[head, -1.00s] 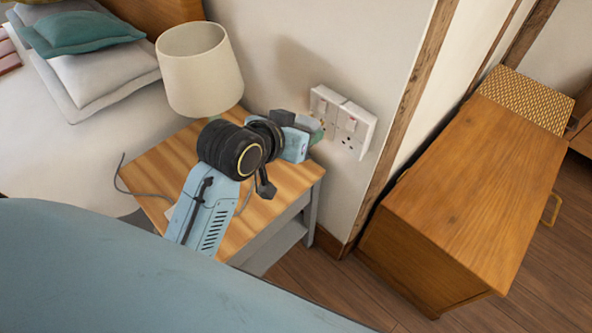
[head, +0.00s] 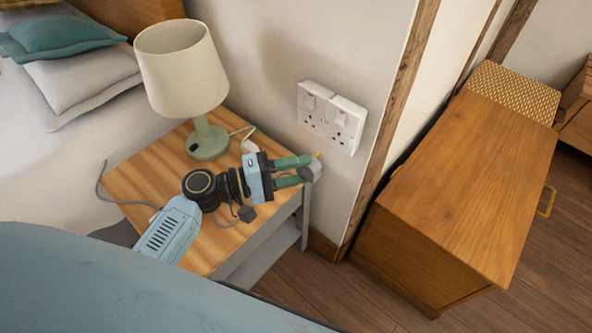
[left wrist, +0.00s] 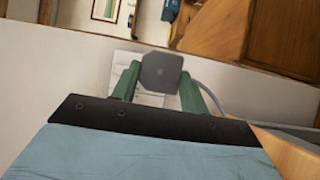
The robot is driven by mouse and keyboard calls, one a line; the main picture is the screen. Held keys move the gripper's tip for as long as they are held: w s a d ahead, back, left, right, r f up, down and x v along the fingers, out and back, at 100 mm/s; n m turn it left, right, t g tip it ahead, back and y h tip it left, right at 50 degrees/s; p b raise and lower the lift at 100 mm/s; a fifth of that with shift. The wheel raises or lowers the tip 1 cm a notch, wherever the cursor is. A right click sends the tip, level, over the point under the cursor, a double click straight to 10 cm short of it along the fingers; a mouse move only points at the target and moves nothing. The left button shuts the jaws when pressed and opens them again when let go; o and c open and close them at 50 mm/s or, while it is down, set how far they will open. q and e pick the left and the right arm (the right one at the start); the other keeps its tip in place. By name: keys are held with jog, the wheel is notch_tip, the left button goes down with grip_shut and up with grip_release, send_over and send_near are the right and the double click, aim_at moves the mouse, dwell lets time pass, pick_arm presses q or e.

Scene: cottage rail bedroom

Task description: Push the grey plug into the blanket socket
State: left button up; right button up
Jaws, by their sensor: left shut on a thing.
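The grey plug (head: 313,171) is held between the green fingers of my left gripper (head: 305,170), beyond the edge of the bedside table. In the left wrist view the plug (left wrist: 161,73) sits squarely between the fingertips (left wrist: 159,80), its flat back towards the camera and its pins hidden. The white double wall socket (head: 331,117) is above the gripper in the head view, with both sets of holes bare. The plug is apart from it there. In the left wrist view the socket plate (left wrist: 125,75) shows partly behind the plug. My right gripper is not in view.
The wooden bedside table (head: 150,180) carries a cream lamp (head: 182,70) and a loose grey cable (head: 125,200). The wall bears the socket, with a timber post (head: 385,130) to its right. A wooden cabinet (head: 470,180) stands further right.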

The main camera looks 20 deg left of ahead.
pick_arm(q)
jog(key=shift+a, duration=0.15)
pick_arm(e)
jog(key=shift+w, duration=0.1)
